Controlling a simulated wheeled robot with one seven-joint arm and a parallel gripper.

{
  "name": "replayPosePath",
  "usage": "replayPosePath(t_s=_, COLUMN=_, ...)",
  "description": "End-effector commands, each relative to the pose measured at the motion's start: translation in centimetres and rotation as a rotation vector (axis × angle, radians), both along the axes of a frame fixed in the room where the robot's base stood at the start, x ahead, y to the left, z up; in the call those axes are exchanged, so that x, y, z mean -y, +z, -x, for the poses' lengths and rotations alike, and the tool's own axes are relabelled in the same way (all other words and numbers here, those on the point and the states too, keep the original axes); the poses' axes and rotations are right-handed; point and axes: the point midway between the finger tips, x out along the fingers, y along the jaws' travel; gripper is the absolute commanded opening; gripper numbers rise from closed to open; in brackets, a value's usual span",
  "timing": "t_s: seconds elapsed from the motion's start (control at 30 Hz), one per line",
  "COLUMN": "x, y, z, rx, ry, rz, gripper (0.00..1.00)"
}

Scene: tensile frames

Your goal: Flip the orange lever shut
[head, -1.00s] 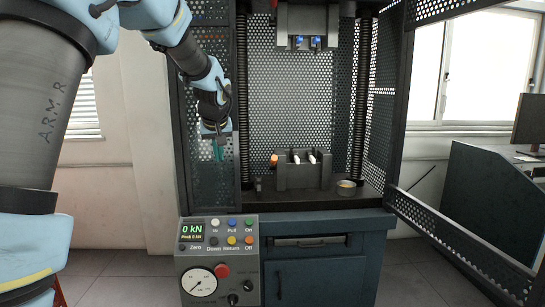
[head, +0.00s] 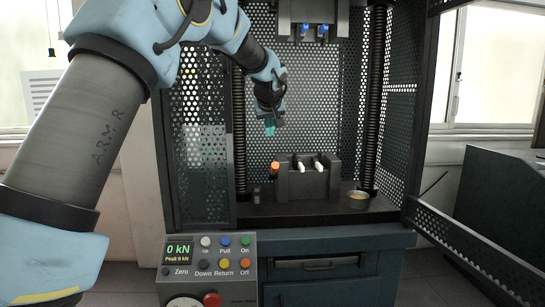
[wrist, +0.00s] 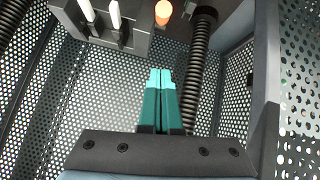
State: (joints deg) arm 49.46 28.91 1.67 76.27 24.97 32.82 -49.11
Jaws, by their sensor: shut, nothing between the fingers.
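The orange lever tip (head: 275,165) sticks up at the left side of the dark lower grip block (head: 308,178) inside the test frame. In the wrist view the orange tip (wrist: 163,9) shows at the top edge, beside the block (wrist: 131,33). My gripper (head: 270,131) hangs above and slightly left of the orange tip, apart from it. Its teal fingers (wrist: 162,73) are shut together and empty in the wrist view. The lower part of the lever is hard to make out.
Threaded columns (head: 376,100) flank the space, with the upper grip (head: 313,20) above. The perforated door (head: 480,255) stands open at right. The control panel (head: 208,262) is in front, left.

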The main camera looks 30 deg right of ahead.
Motion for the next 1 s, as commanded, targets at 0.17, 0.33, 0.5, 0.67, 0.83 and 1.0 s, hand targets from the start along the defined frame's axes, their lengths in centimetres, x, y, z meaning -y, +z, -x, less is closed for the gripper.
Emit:
replayPosePath(t_s=0.17, x=0.0, y=0.0, z=0.0, rx=0.0, ry=0.0, rz=0.0, gripper=0.0)
replayPosePath(t_s=0.33, x=0.1, y=-0.1, z=-0.1, rx=0.0, ry=-0.001, rz=-0.001, gripper=0.0)
replayPosePath(t_s=0.5, x=0.6, y=-1.2, z=-1.2, rx=-0.002, ry=0.0, rz=-0.004, gripper=0.0)
replayPosePath(t_s=0.67, x=1.6, y=-3.2, z=-3.1, rx=-0.003, ry=0.001, rz=-0.004, gripper=0.0)
replayPosePath(t_s=0.83, x=2.8, y=-5.4, z=-5.1, rx=-0.002, ry=0.0, rz=-0.004, gripper=0.0)
replayPosePath(t_s=1.0, x=3.5, y=-7.3, z=-6.1, rx=-0.001, ry=-0.003, rz=-0.004, gripper=0.0)
